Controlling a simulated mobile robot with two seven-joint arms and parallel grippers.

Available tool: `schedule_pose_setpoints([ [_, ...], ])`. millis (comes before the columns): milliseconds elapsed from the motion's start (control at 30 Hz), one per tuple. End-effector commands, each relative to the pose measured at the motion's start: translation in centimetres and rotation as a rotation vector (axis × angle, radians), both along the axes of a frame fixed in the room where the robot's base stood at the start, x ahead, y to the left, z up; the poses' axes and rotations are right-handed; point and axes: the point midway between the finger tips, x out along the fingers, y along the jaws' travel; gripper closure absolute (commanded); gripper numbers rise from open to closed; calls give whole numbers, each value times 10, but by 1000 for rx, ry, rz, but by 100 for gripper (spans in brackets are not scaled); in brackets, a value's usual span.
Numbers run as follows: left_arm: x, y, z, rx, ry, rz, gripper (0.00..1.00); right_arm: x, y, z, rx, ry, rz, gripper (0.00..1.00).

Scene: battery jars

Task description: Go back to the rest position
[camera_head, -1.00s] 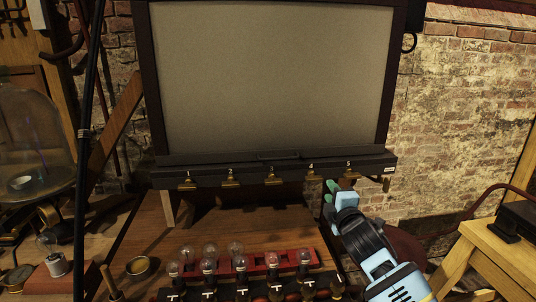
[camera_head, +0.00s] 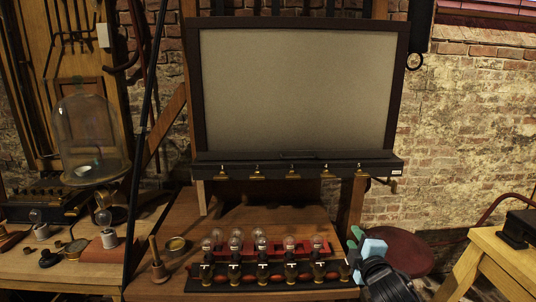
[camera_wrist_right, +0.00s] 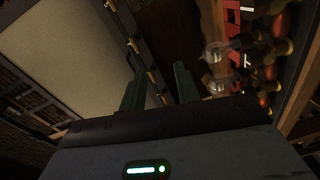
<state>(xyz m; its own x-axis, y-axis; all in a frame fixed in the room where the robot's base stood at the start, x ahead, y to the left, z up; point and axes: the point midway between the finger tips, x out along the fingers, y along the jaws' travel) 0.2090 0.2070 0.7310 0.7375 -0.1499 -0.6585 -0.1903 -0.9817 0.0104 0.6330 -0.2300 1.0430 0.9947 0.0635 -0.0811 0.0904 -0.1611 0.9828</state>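My right gripper (camera_head: 355,238) shows at the lower right of the head view, beside the right end of the bulb row (camera_head: 262,272). Its green fingers stand apart with nothing between them in the right wrist view (camera_wrist_right: 159,88). The bulbs and jars on the table lie to the right of the fingers there, apart from them. My left gripper is not in view.
A large framed screen (camera_head: 298,90) stands behind the wooden table (camera_head: 180,216), with numbered brass hooks along its lower ledge (camera_head: 300,168). A glass dome (camera_head: 88,135) is at the left. A dark red round stool (camera_head: 403,250) and a wooden stand (camera_head: 500,258) are at the right.

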Motion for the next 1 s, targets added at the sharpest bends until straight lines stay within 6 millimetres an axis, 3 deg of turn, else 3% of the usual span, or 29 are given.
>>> schedule_pose_setpoints([
  [267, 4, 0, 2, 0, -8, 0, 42, -71, 15, -109, 277, 177, 1, 68],
  [400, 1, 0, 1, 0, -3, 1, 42, -129, 21, -170, 470, 294, -31, 68],
  [600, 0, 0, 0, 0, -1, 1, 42, -222, 27, -239, 741, 451, -122, 68],
  [800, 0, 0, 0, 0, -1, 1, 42, -322, 27, -286, 997, 585, -261, 68],
  [1000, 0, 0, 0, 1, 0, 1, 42, -396, 24, -307, 1173, 665, -393, 68],
])
